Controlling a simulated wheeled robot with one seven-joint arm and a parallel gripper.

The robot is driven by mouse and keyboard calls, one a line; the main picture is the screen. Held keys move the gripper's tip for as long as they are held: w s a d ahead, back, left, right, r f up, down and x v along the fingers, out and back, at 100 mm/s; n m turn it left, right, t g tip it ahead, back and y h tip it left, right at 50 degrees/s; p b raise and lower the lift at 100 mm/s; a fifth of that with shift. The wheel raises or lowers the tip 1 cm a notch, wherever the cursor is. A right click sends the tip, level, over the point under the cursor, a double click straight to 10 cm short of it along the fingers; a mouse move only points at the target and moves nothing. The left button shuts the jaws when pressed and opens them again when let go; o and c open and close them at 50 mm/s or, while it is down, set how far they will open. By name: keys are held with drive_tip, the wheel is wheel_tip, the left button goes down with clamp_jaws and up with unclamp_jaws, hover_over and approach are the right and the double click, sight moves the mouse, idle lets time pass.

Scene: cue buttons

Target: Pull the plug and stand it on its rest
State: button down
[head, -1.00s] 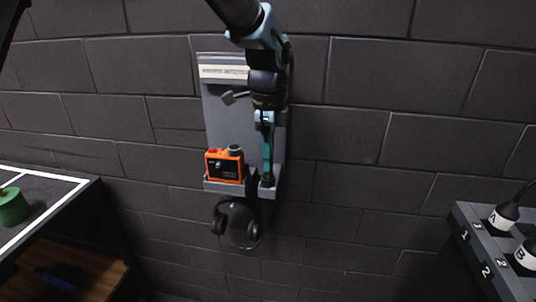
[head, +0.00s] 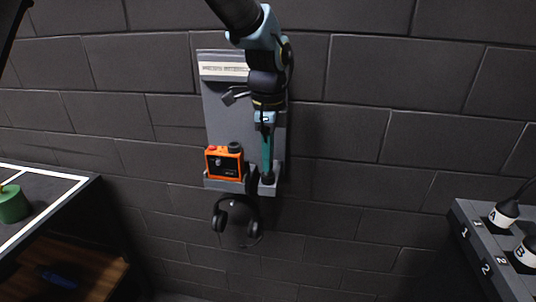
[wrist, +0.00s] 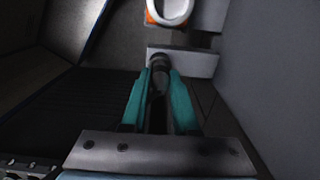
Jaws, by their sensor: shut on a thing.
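My gripper (head: 267,158) points down in front of the grey wall panel, at the right end of its small ledge. Its teal fingers are shut on a dark, rounded plug-like piece (head: 268,179), low at the ledge. The wrist view shows this dark piece (wrist: 159,66) between the fingertips, against the grey ledge (wrist: 190,62). I cannot tell whether it touches the ledge. Two black-and-white plugs with cables, A (head: 504,214) and B (head: 526,251), stand in the grey block at the right, away from my gripper.
An orange box (head: 224,162) with a dark knob sits on the ledge just left of my gripper. Black headphones (head: 236,217) hang below. A table with a green object (head: 13,205) is at the left. The wall between panel and block is clear.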

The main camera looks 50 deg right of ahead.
drive_tip(key=shift+f, duration=0.6)
idle(0.4)
drive_tip(key=c, duration=0.6)
unclamp_jaws()
